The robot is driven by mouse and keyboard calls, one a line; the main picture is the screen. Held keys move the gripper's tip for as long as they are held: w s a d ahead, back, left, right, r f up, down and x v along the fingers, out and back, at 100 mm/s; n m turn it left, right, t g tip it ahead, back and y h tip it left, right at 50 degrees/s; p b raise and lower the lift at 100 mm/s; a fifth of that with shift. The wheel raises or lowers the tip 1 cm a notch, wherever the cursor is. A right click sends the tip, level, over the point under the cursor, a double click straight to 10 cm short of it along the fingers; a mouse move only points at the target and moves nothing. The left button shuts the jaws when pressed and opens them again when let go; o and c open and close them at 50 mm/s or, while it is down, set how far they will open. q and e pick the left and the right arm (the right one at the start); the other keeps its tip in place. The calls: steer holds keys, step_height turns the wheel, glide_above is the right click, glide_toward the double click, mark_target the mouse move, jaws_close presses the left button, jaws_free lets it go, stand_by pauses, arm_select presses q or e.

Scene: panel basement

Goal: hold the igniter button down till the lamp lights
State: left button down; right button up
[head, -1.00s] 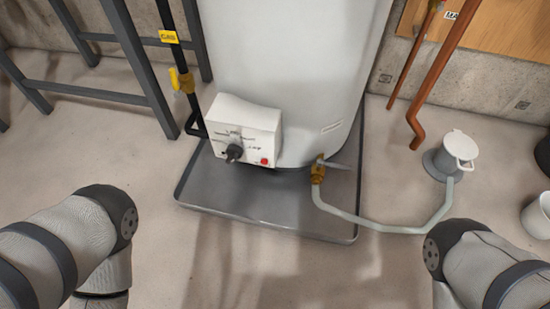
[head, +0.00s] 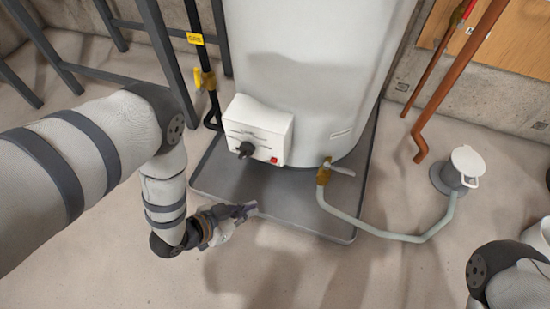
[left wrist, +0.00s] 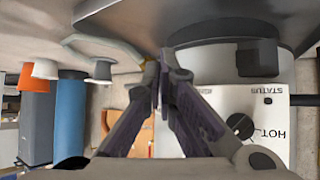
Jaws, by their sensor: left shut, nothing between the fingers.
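The white control box (head: 258,128) sits low on the front of the tank, with a black knob (head: 246,149) and a small red square part (head: 273,160) at its lower right. I cannot tell whether the red part is the button or the lamp. My left gripper (head: 246,210) is shut and empty, below and in front of the box, over the tray's front edge and apart from the box. In the left wrist view the shut fingers (left wrist: 172,72) meet in the middle, and a white panel (left wrist: 215,105) with a dark dial shows at the right. My right gripper is out of view.
A grey tray (head: 225,185) lies under the tank (head: 310,60). A brass valve (head: 324,172) with a pale hose runs right to a white-lidded drain (head: 466,160). The floor in front is clear.

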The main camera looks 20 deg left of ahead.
mark_target(274, 161)
arm_select(q)
steer(key=shift+w+d+r, duration=0.15)
steer(key=shift+w+r, duration=0.15)
steer(key=shift+w, duration=0.15)
steer(key=shift+w+d+r, duration=0.15)
steer(key=shift+w+r, duration=0.1)
steer(key=shift+w, duration=0.2)
steer(key=w+b, duration=0.3)
steer(key=w, duration=0.5)
steer(key=shift+w+d, duration=0.15)
steer(key=shift+w, duration=0.25)
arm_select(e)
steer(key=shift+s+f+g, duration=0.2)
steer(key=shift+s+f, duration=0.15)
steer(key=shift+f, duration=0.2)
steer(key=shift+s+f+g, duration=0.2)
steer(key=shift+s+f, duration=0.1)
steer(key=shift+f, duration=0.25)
arm_select(q)
steer(key=shift+w+b, duration=0.1)
steer(key=shift+b, duration=0.2)
steer(key=shift+w, duration=0.3)
steer(key=shift+w, duration=0.5)
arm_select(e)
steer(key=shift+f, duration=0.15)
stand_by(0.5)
